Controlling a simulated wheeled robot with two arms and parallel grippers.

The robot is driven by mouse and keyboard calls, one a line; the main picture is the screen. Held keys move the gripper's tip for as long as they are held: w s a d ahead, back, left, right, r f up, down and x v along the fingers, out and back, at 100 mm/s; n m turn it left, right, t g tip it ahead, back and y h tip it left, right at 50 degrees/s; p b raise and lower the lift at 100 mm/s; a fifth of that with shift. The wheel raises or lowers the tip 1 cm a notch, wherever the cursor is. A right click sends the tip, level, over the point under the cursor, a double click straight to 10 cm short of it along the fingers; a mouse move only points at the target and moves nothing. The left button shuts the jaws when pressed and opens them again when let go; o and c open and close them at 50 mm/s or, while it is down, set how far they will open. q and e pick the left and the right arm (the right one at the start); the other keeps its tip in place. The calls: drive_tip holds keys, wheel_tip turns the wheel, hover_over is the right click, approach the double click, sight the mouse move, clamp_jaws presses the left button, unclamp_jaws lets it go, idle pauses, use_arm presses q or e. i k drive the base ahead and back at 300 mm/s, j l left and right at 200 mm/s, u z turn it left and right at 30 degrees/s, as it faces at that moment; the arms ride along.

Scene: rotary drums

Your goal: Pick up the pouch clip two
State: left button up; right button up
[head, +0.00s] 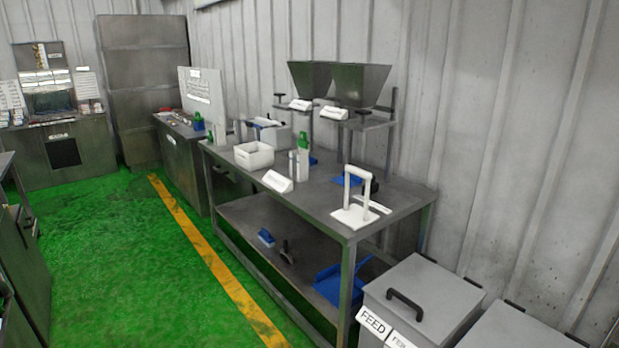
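I cannot make out a pouch clip for certain; anything that small on the workbench is too small to tell at this distance. The grey metal workbench (330,201) stands along the wall in the middle of the view. On its top are a white open bin (254,156), a white wedge-shaped sign (278,182), a white container (299,165) with a green item (303,141) by its top, and a white upright frame (349,212) on a flat base at the near end. Neither of my grippers shows in the view.
Two dark hoppers (357,84) stand at the back of the bench. The lower shelf holds a blue dustpan (338,284) and a blue brush (266,237). A grey FEED bin (425,289) stands at the near right. The green floor (110,260) left of the yellow line is clear.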

sight(302, 142)
drive_tip(key=i+j+u, duration=0.1)
drive_tip(key=i, duration=0.35)
drive_tip(key=i+j, duration=0.2)
drive_tip(key=i, duration=0.3)
drive_tip(key=i+j+z, duration=0.25)
drive_tip(key=i+j, duration=0.15)
drive_tip(key=i, duration=0.1)
